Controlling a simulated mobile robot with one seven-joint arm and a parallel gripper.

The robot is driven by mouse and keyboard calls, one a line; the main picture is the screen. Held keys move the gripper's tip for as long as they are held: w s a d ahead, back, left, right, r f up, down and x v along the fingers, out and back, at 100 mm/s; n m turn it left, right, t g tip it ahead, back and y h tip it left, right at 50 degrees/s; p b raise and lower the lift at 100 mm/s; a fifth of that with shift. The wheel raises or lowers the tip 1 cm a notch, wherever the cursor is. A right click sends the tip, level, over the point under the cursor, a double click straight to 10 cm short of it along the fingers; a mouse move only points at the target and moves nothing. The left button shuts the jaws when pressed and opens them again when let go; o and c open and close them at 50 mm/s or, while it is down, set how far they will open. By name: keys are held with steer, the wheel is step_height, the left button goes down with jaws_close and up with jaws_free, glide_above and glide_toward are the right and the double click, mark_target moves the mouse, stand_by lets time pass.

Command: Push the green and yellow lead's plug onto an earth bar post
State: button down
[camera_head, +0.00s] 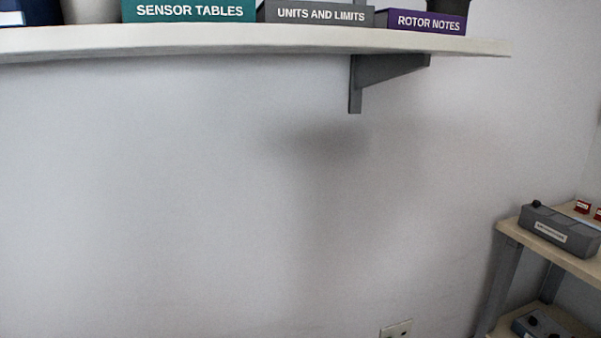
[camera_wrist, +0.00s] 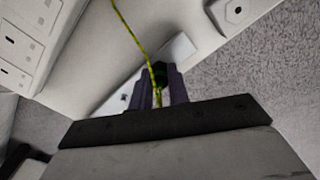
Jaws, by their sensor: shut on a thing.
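In the wrist view my gripper (camera_wrist: 158,78) has its two dark fingers close together. It is shut on the plug of the green and yellow lead. The plug is mostly hidden between the fingers. The lead (camera_wrist: 134,35) runs from the fingers up and left, out of the top of the picture. A small dark part shows at the fingertips, too unclear to name. I cannot make out an earth bar post in either view. My gripper is not in the head view.
The head view shows a bare wall, a shelf (camera_head: 300,42) with labelled boxes and a bracket (camera_head: 385,75), a wall socket (camera_head: 396,329), and a rack at right with a grey instrument (camera_head: 560,229). The wrist view shows pale cabinets (camera_wrist: 30,40) and speckled grey floor (camera_wrist: 250,75).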

stand_by(0.3)
steer(key=c, duration=1.3)
jaws_free()
steer(key=shift+o, duration=0.2)
steer(key=shift+r, duration=0.1)
steer(key=shift+r+p, duration=2)
steer(key=shift+r, duration=0.4)
